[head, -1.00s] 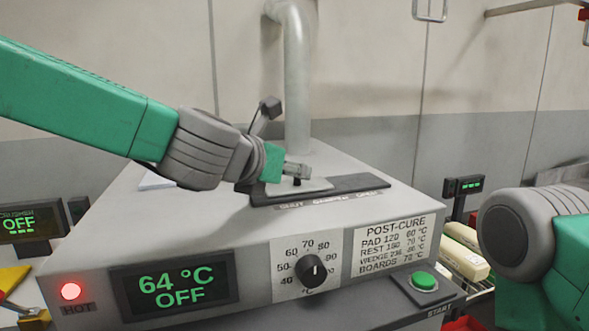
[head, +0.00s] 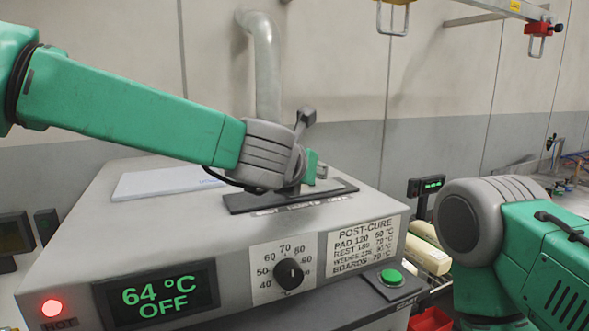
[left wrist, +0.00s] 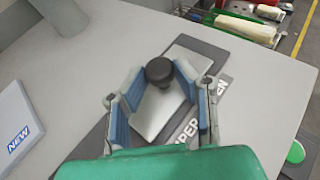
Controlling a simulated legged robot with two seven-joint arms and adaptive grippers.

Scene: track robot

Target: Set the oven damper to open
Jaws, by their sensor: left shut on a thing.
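The oven damper is a pale metal slide plate (left wrist: 154,112) with a round black knob (left wrist: 160,72), lying on a dark track (head: 246,203) on the oven top. My left gripper (head: 312,176) is over the right part of the track. In the left wrist view its blue-padded fingers (left wrist: 163,84) are on either side of the knob, shut on it. The plate is largely hidden by my left gripper in the head view. The track label is partly covered; "PER" and "EN" show in the left wrist view. My right gripper is out of view.
A pale panel marked NEW (left wrist: 18,122) lies on the top. A pipe (head: 266,75) rises behind.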

